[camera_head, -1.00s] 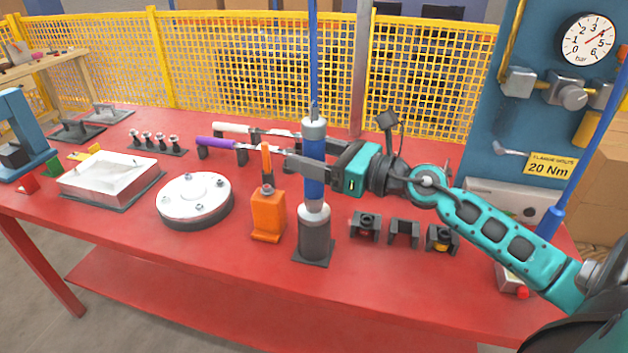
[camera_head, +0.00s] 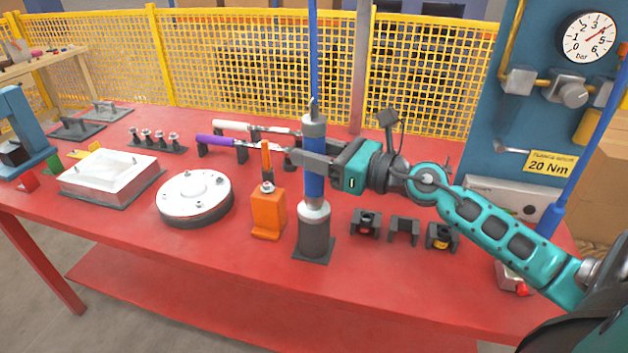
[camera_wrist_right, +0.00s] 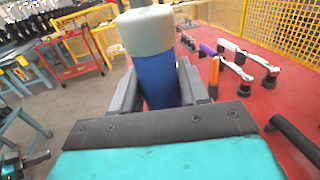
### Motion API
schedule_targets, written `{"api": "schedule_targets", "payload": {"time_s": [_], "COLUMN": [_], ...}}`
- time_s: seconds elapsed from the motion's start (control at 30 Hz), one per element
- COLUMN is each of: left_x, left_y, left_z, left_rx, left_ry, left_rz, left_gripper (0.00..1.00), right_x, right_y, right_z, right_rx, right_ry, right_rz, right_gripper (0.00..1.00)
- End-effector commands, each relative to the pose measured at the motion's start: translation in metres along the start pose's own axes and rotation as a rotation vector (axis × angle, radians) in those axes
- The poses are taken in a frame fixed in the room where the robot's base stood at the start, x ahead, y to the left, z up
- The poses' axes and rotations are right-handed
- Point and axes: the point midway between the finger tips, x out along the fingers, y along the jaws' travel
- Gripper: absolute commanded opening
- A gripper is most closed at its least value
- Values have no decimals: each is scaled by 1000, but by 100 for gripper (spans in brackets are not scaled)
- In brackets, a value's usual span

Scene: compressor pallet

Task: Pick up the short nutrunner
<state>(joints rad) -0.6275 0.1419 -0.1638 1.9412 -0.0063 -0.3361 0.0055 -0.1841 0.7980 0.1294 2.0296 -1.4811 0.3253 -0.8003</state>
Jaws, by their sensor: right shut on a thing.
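The short nutrunner (camera_head: 313,184) is an upright tool with a blue body and silver ends. My right gripper (camera_head: 308,162) comes in from the right and is shut around the blue body. In the right wrist view the nutrunner's silver end and blue body (camera_wrist_right: 158,80) sit between the two fingers (camera_wrist_right: 158,92). The lower tip is hidden in the holder.
An orange bottle-like holder (camera_head: 268,211) stands just left of the nutrunner. A round silver cover (camera_head: 193,193) and wrenches with purple (camera_head: 214,141) and white (camera_head: 232,126) handles lie nearby. Small black holders (camera_head: 404,229) stand to the right. Yellow mesh fencing (camera_head: 260,60) stands behind the table.

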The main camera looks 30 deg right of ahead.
Motion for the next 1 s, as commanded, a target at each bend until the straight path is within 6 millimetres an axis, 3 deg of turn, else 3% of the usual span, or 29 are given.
{"api": "schedule_targets", "payload": {"time_s": [0.63, 0.77, 1.0], "left_x": [-2, -6, -19], "left_y": [-1, -1, -2], "left_z": [-3, -8, -27], "left_rx": [1, 1, 1], "left_ry": [-1, -1, 0], "left_rz": [-2, -2, -2], "left_gripper": [0, 0, 0], "right_x": [0, 0, 0], "right_y": [0, -1, 0], "right_z": [9, 21, 60], "right_rx": [-3, -6, -8], "right_ry": [-7, -7, -8], "right_rz": [-1, -2, 0], "right_gripper": [0, 0, 0]}}
